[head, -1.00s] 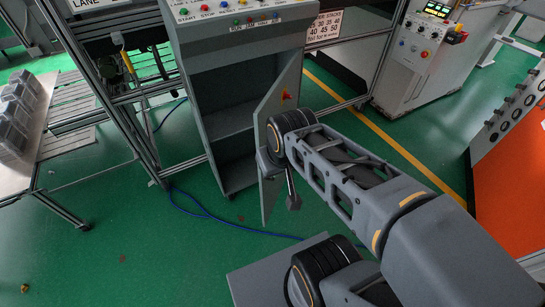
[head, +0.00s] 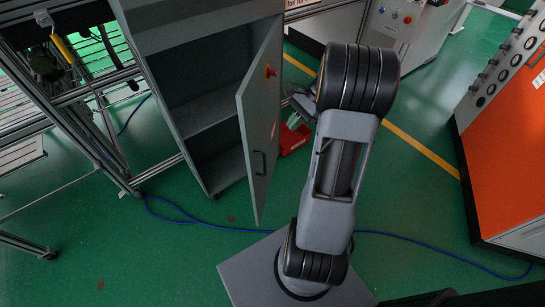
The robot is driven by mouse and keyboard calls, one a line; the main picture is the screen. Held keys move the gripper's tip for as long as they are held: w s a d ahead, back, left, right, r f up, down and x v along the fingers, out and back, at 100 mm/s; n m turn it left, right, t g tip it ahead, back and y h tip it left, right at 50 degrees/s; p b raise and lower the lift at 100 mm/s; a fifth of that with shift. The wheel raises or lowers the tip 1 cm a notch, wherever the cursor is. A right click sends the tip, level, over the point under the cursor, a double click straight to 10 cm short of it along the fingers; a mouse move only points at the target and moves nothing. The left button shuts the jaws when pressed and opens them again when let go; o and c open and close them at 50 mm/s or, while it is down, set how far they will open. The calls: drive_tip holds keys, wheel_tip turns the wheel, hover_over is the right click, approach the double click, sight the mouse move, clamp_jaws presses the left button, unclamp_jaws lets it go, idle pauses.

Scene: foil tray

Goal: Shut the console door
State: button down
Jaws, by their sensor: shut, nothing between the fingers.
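The grey console (head: 205,45) stands at upper centre left, its cabinet open with a shelf inside. Its door (head: 258,140) is hinged on the right and stands well open, swung out toward me. The door has a red-and-yellow knob or latch near the top and a dark handle low on its face. My gripper (head: 295,103) is just right of the door, on its outer-face side, mostly hidden behind my own wrist. It is shut and empty; whether it touches the door cannot be told.
A red object (head: 293,138) lies on the floor behind the door. A blue cable (head: 190,215) runs across the green floor. A metal frame stands left of the console. An orange cabinet (head: 505,145) stands at the right. Floor in front of the door is mostly clear.

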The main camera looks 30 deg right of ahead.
drive_tip(key=d+f+m+t+y+b, duration=0.1)
drive_tip(key=d+f+m, duration=0.2)
drive_tip(key=d+f, duration=0.1)
drive_tip(key=a+r+b+x, duration=0.1)
drive_tip(key=a+r+x, duration=0.1)
drive_tip(key=x, duration=1)
drive_tip(key=shift+a+y, duration=0.25)
drive_tip(key=shift+y, duration=0.05)
drive_tip(key=shift+w+f, duration=0.1)
drive_tip(key=shift+w, duration=0.1)
